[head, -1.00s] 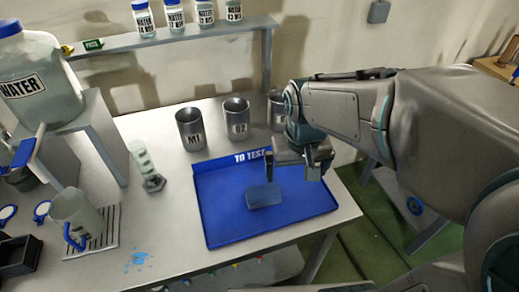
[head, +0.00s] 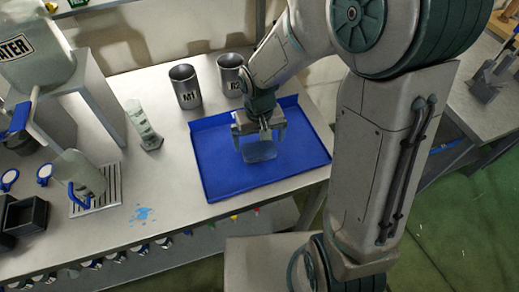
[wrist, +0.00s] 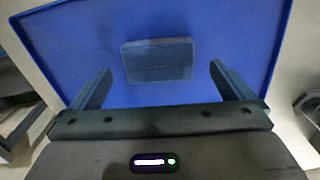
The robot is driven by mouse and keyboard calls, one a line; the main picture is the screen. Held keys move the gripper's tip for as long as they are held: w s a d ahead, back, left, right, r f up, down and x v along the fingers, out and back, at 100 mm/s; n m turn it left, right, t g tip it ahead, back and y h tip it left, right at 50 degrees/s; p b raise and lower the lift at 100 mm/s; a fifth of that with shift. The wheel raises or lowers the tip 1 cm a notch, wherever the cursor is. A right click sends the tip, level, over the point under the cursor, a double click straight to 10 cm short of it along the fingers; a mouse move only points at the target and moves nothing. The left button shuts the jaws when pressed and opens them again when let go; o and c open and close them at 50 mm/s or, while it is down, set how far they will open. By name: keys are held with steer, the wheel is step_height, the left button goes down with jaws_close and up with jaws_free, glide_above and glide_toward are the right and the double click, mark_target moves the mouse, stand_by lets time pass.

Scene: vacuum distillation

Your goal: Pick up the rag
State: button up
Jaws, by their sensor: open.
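The rag (head: 261,151) is a small grey-blue folded pad lying in the blue tray (head: 300,160). In the wrist view the rag (wrist: 158,60) lies flat on the blue tray floor, ahead of and between my two fingers. My gripper (head: 260,140) is above the tray, just over the rag's far side in the head view. In the wrist view my gripper (wrist: 160,80) has its fingers wide apart with nothing between them. The gap in height between fingertips and rag is hard to judge.
Metal beakers M1 (head: 186,86) and a second one (head: 230,75) stand behind the tray. A graduated cylinder (head: 145,124) stands to its left. A jug (head: 80,175) is on a drain mat further left. A blue spill (head: 142,214) marks the table front.

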mark_target(260, 153)
steer(key=shift+d+f+p, duration=0.15)
steer(key=shift+f+p, duration=0.25)
steer(key=shift+f, duration=2.3)
steer(key=shift+c, duration=0.3)
steer(key=c, duration=0.6)
